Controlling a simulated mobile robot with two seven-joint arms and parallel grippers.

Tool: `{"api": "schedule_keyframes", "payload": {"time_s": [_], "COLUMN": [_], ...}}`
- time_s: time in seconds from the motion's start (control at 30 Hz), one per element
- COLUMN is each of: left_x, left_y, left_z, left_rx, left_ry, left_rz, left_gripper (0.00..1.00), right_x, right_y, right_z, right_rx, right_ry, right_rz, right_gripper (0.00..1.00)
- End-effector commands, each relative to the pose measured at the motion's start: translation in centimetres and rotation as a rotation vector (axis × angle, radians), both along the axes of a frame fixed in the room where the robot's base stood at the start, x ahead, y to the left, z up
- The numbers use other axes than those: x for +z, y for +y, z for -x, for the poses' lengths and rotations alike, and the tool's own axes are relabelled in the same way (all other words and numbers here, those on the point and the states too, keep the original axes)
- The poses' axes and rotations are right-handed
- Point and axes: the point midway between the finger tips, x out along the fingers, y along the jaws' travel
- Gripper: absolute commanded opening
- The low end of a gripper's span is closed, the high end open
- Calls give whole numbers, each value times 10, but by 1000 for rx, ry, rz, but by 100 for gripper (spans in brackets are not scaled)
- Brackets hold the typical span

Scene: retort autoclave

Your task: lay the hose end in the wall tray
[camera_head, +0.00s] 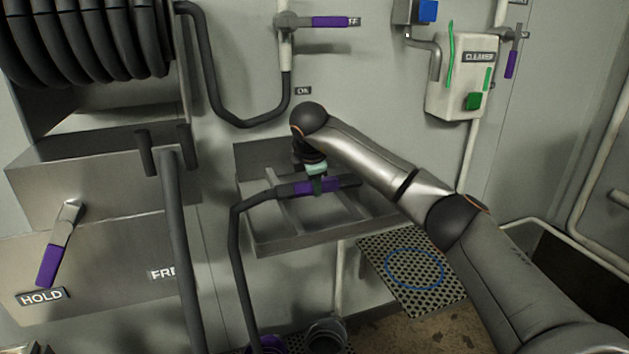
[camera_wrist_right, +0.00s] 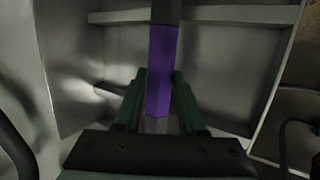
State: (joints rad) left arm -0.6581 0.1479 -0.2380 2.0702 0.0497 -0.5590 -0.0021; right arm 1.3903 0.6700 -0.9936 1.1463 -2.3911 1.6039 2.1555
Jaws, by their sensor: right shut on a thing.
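The hose end is a dark tube with a purple grip (camera_head: 295,188), lying roughly level at the wall tray. My right gripper (camera_head: 318,187) is shut on the purple grip, which also shows between the green fingers in the right wrist view (camera_wrist_right: 161,70). The wall tray (camera_head: 290,240) is a grey metal tray with dividers, fixed to the wall. The hose end is over the tray; I cannot tell whether it touches the dividers. The black hose (camera_head: 236,260) runs from the hose end over the tray's left side and hangs down. My left gripper is not in view.
A coiled hose reel (camera_head: 85,40) and a metal box with a purple HOLD lever (camera_head: 50,262) stand at the left. A perforated shelf (camera_head: 415,285) with a blue ring is right of the tray. A cleaner dispenser (camera_head: 462,80) hangs above right. Buckets (camera_head: 326,335) stand below.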

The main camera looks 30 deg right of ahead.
Motion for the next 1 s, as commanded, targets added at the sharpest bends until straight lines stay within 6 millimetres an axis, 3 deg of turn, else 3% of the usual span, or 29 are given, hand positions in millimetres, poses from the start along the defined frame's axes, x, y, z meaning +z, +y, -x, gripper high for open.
{"api": "schedule_keyframes", "payload": {"time_s": [0.87, 0.9, 1.0], "left_x": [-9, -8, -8], "left_y": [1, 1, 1], "left_z": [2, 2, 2], "left_rx": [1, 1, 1], "left_ry": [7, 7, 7], "left_rz": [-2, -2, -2], "left_gripper": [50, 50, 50], "right_x": [-6, -5, -5], "right_y": [0, 0, 0], "right_z": [0, 0, 0], "right_rx": [0, 0, 0], "right_ry": [-3, -3, -2], "right_rz": [0, 0, -1], "right_gripper": [0, 44, 55]}}
